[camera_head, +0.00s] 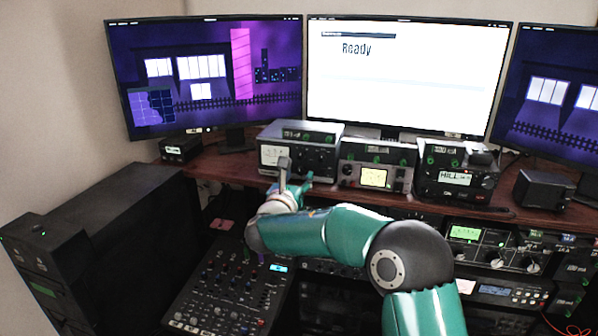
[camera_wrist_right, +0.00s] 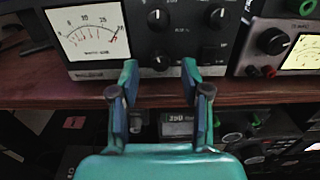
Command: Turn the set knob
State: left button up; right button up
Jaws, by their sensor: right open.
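The grey meter unit (camera_head: 300,148) stands on the wooden shelf left of centre. In the right wrist view, its front has a white needle meter (camera_wrist_right: 88,33) and several black knobs. My right gripper (camera_wrist_right: 160,80) is open and empty in front of its lower edge. The lower-left knob (camera_wrist_right: 160,60) appears between and just beyond the fingertips; I see no clear contact. In the head view, my right gripper (camera_head: 294,178) is in front of the unit and partly hides it. Knob labels are too small to read, so I cannot tell which is the set knob. My left gripper is out of view.
The shelf edge (camera_wrist_right: 50,98) runs below the unit. Two more radios, one with a yellow screen (camera_head: 374,177) and one with a white display (camera_head: 455,178), stand to its right. A mixer (camera_head: 225,300) lies below. Monitors stand behind.

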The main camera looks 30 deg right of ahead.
jog(key=shift+w+d, duration=0.45)
jog(key=shift+d, duration=0.1)
grip_shut()
jog(key=shift+f+b, duration=0.2)
jog(key=shift+b, duration=0.6)
jog(key=shift+r+m, duration=0.2)
jog(key=shift+m, duration=0.1)
grip_release()
jog(key=v, duration=1.2)
